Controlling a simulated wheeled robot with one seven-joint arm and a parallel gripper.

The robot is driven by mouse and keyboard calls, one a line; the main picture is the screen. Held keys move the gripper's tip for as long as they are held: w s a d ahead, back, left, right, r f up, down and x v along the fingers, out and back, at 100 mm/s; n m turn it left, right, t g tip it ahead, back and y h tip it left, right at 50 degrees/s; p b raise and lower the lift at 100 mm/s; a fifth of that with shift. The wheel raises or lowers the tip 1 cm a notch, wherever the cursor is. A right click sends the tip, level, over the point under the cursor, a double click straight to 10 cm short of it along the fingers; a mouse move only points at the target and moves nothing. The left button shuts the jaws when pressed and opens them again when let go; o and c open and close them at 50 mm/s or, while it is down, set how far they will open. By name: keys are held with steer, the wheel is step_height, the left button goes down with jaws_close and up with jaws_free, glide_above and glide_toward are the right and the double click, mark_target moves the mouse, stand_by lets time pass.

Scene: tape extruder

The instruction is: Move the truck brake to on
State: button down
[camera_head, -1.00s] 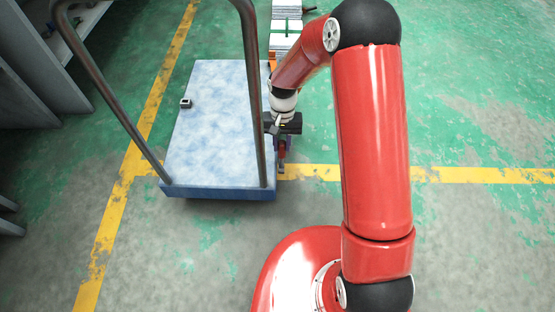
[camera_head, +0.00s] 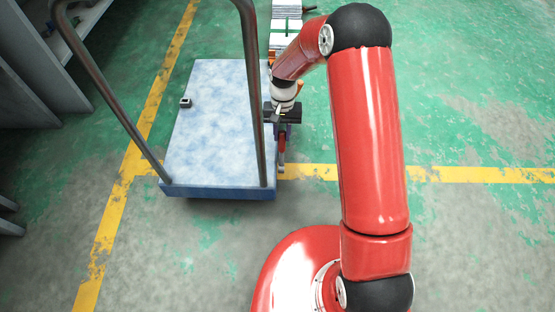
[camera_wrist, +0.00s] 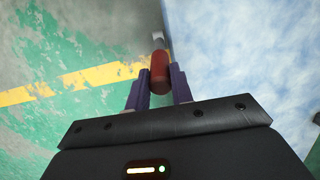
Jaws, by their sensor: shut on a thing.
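The truck (camera_head: 215,125) is a flat cart with a blue-and-white mottled deck and a dark tubular handle at its near end. The truck brake (camera_wrist: 159,72) is a red lever beside the deck's right edge, near the handle's right post; it also shows in the head view (camera_head: 282,148). My gripper (camera_wrist: 160,88) has its two purple fingers on either side of the red lever and is shut on it. In the head view my gripper (camera_head: 283,133) is beside the deck, and the fingertips are small and partly hidden.
The handle's right post (camera_head: 254,95) stands close to my wrist. A stack of white items (camera_head: 286,25) is beyond my arm. Grey shelving (camera_head: 30,70) is at the left. The floor at the right is clear.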

steer(key=shift+w, duration=0.5)
steer(key=shift+w+d+f+b, duration=0.1)
steer(key=shift+w+f+b, duration=0.35)
steer(key=shift+w, duration=0.55)
steer(key=shift+w+f+b, duration=0.2)
steer(key=shift+w+f, duration=0.3)
steer(key=shift+w, duration=0.45)
steer(key=c, duration=1.1)
jaws_free()
steer(key=shift+c, duration=0.2)
